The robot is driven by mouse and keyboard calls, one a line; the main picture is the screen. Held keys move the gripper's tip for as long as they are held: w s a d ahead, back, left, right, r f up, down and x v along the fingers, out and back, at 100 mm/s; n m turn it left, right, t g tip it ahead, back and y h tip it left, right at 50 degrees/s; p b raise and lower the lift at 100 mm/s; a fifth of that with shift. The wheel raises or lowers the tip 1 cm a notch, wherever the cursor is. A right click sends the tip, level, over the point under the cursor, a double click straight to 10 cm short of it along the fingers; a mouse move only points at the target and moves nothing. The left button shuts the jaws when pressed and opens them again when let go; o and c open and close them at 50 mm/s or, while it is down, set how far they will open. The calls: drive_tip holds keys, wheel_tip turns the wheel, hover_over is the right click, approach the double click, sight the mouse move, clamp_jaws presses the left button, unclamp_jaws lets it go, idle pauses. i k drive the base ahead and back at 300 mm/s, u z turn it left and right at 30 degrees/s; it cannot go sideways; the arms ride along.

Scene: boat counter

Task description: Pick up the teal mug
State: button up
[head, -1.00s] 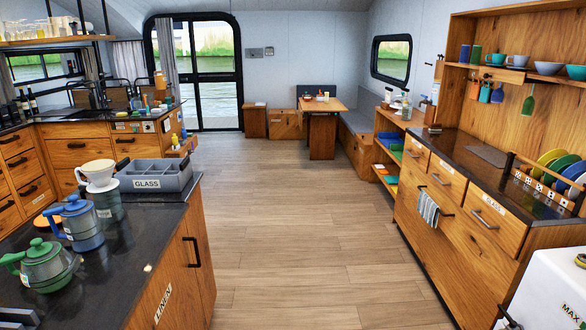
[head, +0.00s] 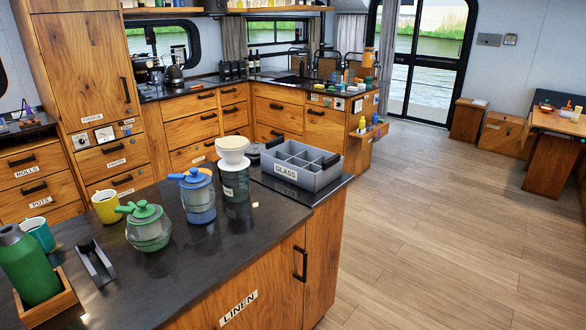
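A teal mug (head: 38,235) stands upright on the dark counter (head: 190,262) at the far left of the head view. A green bottle (head: 28,265) in front hides part of it. A yellow mug (head: 106,206) stands behind it to the right. My gripper is not in view, so its state and its distance from the mug do not show.
A wooden tray (head: 60,300) holds the bottle. A dark metal holder (head: 95,262), green-lidded pot (head: 149,228), blue-lidded pot (head: 198,196), white dripper (head: 233,150) and grey GLASS bin (head: 300,168) stand on the counter. The wooden floor (head: 430,220) at right is clear.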

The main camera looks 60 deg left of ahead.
sight(36, 234)
drive_tip(key=u, duration=4.15)
drive_tip(key=i, duration=0.35)
